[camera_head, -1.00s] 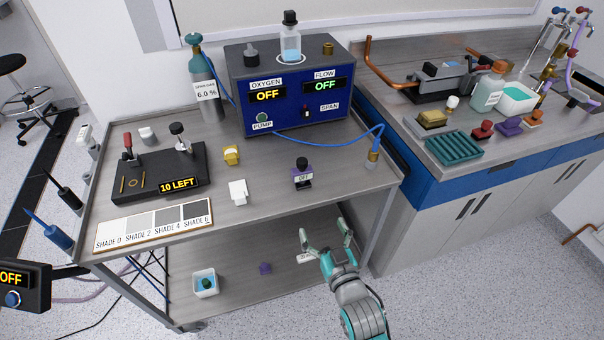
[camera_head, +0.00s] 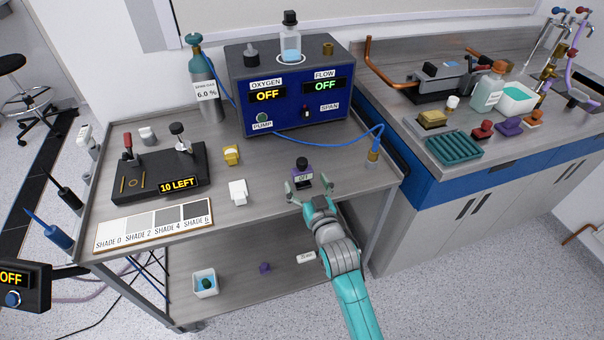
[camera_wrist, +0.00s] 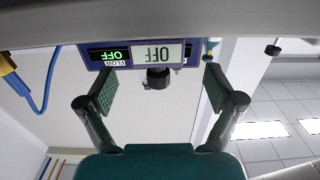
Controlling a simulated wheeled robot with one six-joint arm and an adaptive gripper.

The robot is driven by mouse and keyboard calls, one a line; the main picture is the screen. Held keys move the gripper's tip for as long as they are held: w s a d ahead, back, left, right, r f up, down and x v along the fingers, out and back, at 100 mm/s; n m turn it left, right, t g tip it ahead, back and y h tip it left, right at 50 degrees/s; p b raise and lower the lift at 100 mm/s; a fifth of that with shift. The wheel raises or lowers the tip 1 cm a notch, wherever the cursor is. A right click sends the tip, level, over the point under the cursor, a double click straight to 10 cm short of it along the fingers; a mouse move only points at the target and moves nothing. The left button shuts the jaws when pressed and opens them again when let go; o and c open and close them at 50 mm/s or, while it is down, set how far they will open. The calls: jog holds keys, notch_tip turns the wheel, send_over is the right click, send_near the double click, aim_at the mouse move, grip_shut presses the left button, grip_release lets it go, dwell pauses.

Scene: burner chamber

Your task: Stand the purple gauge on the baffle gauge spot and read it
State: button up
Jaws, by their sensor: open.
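The purple gauge (camera_head: 303,180) stands upright on the cart's top near its front edge, with a black knob on top and a pale display reading OFF. In the wrist view the gauge (camera_wrist: 195,49) appears upside down, its display and black knob between and beyond my fingers. My gripper (camera_head: 309,190) is open, just in front of the gauge. Its two padded fingers also show in the wrist view (camera_wrist: 159,90), apart, with nothing held. I cannot make out a marked baffle gauge spot in these views.
A blue analyser (camera_head: 292,95) stands behind, with a blue hose (camera_head: 345,133) curving to the cart's right. A white block (camera_head: 238,192) and yellow block (camera_head: 231,155) sit left of the gauge. The counter (camera_head: 430,150) at right holds a green tray (camera_head: 454,148) and several small blocks.

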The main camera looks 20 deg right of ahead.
aim_at(304, 174)
jog(key=w, duration=0.4)
jog(key=shift+w+d+r, duration=0.1)
jog(key=shift+w+d, duration=0.05)
jog(key=shift+w, duration=0.25)
